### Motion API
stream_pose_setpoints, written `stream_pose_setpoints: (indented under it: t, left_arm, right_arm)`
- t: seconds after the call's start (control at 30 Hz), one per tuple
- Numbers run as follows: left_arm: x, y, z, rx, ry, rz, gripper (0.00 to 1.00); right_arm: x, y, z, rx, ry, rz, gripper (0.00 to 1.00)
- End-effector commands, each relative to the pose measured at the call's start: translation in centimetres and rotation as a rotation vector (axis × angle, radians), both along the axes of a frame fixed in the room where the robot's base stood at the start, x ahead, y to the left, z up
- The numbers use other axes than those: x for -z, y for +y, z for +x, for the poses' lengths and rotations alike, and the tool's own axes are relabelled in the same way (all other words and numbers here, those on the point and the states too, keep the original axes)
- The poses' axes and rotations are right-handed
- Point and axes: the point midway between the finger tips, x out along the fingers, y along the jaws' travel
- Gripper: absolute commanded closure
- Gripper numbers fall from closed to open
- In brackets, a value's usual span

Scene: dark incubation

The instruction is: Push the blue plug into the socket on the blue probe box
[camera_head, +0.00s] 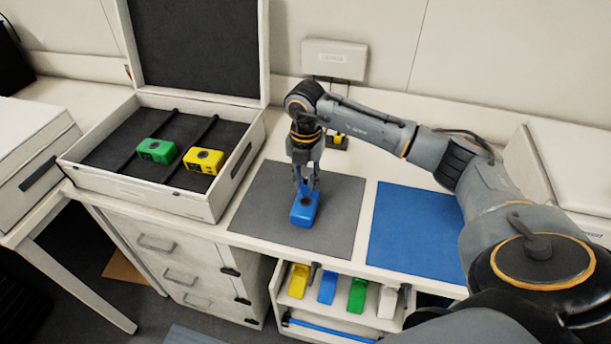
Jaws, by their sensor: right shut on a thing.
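The blue probe box (303,214) sits on the grey mat, with a dark round socket in its top. My right gripper (308,183) points down just above the far part of this box. It is shut on the blue plug, which is small and mostly hidden by the fingers. I cannot tell whether the plug touches the socket. My left gripper is not in view.
An open white case (190,200) at the left holds a green box (156,150) and a yellow box (203,160). A clear blue mat (415,228) lies right of the grey mat (262,222). Below, an open drawer holds several coloured items. A dark block with yellow (339,141) stands behind my arm.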

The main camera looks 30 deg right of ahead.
Motion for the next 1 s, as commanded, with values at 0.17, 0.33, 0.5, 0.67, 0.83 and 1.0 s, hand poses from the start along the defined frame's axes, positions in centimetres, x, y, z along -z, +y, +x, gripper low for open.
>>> stream_pose_setpoints:
  t: [0.17,0.33,0.5,0.67,0.83,1.0]
  left_arm:
    - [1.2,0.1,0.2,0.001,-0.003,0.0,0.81]
    - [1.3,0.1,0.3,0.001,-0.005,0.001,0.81]
    - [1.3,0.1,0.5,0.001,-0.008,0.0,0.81]
    - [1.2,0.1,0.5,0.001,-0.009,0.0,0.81]
    - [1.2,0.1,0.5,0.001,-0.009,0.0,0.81]
    - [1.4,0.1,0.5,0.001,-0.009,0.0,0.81]
  right_arm:
    - [1.7,0.0,0.0,0.0,0.0,0.0,1.0]
    - [2.0,0.0,0.0,0.0,-0.001,-0.001,1.0]
    - [2.0,0.0,0.0,0.0,-0.001,-0.001,1.0]
    - [1.9,0.0,0.0,0.0,-0.001,-0.001,1.0]
    - [1.9,0.0,0.0,0.0,-0.001,-0.001,1.0]
    - [2.0,0.0,0.0,0.0,-0.001,-0.001,1.0]
